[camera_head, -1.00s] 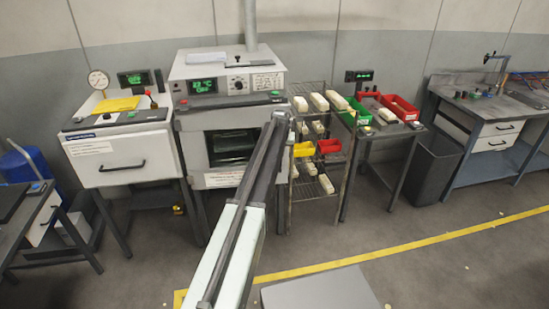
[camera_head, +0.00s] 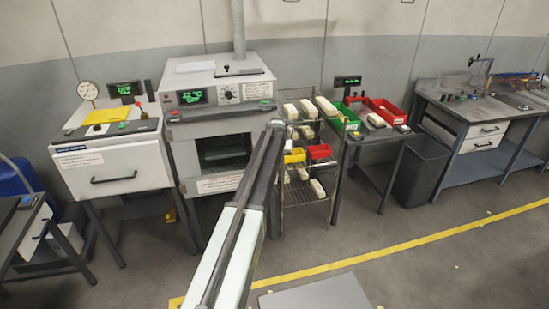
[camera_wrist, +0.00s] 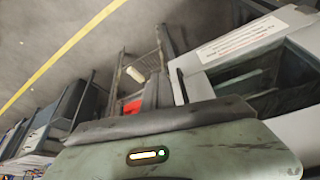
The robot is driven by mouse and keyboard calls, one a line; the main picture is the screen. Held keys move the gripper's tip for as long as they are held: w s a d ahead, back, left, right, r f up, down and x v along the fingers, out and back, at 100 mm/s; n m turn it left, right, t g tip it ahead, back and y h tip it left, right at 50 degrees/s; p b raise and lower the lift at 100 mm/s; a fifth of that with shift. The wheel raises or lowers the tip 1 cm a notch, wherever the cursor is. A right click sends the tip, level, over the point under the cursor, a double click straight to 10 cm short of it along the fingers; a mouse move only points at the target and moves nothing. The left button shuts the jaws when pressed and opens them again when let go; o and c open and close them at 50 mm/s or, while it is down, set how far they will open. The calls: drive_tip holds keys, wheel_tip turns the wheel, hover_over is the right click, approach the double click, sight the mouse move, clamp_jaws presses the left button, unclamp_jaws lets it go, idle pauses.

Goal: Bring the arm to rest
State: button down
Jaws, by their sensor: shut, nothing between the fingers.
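My arm (camera_head: 238,230) reaches from the bottom of the head view up toward the oven front, its dark far end overlapping the oven's right edge. My gripper is not visible in the head view; the parts beyond that end are hidden. In the wrist view no fingers show; a grey-green body with a lit strip fills the bottom. The tilted wrist view looks toward the oven front (camera_wrist: 235,45) and the wire rack. I cannot tell how far the arm's end is from the oven.
The oven (camera_head: 215,130) stands between a white drawer cabinet (camera_head: 112,165) and a wire rack (camera_head: 286,195) with pale blocks. A small table (camera_head: 383,133) holds red and green bins. A dark waste bin (camera_head: 420,172) and workbench (camera_head: 480,115) stand right. Floor beyond the yellow line (camera_head: 400,242) is mostly clear.

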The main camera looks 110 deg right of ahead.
drive_tip(key=p+v, duration=0.4)
drive_tip(key=v, duration=0.2)
drive_tip(key=shift+s+r, duration=0.25)
drive_tip(key=shift+s, duration=0.2)
drive_tip(key=shift+f, duration=0.1)
